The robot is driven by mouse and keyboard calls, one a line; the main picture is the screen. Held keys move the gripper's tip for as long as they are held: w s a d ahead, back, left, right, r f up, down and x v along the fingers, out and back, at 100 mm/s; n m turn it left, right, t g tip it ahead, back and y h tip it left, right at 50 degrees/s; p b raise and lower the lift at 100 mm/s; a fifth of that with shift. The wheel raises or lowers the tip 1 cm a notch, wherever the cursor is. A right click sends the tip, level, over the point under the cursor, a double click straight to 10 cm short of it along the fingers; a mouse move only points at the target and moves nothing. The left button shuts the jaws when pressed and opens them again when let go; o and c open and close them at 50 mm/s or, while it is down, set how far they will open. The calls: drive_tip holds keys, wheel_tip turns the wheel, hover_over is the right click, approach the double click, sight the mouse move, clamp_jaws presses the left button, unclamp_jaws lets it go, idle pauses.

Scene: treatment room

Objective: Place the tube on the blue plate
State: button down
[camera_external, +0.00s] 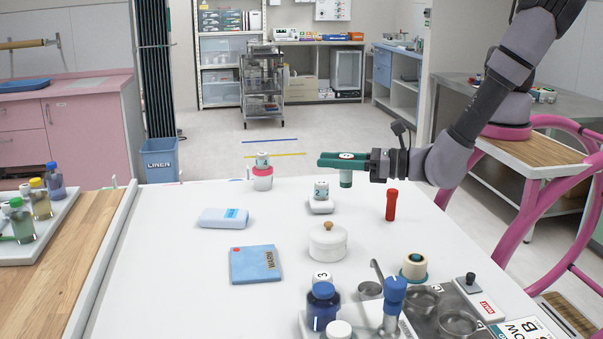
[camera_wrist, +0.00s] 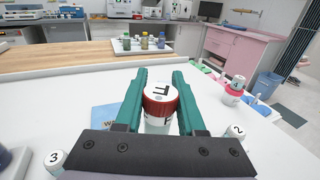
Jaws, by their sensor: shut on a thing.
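My gripper (camera_external: 345,162) is raised above the white table and shut on a capped tube. In the wrist view the tube (camera_wrist: 160,98) sits upright between the teal fingers, with a red-rimmed, lettered white top. The blue plate (camera_external: 250,265), marked WARM, lies flat on the table, lower and to the left of my gripper. It is partly hidden behind a finger in the wrist view (camera_wrist: 105,115).
A red tube-shaped thing (camera_external: 391,205) stands below my wrist. A white lidded pot (camera_external: 328,244) is right of the plate. A light-blue pack (camera_external: 223,218) and numbered containers (camera_external: 321,191) stand nearby. Bottles and steel bowls (camera_external: 422,302) crowd the front right.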

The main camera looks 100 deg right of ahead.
drive_tip(key=w+a+r+n+t+y, duration=0.15)
drive_tip(key=w+a, duration=0.25)
drive_tip(key=w, duration=0.7)
drive_tip(key=w+a+n+g+y, duration=0.15)
drive_tip(key=w+a, duration=0.25)
drive_tip(key=w, duration=0.6)
drive_tip(key=t, duration=0.1)
hover_over(241, 269)
wheel_tip(241, 269, down, 11)
drive_tip(key=shift+m, duration=0.3)
drive_tip(key=shift+f, duration=2)
drive_tip(key=shift+s+f, duration=0.1)
drive_tip(key=shift+f, duration=0.1)
drive_tip(key=c, duration=0.5)
unclamp_jaws()
drive_tip(key=shift+r, duration=0.15)
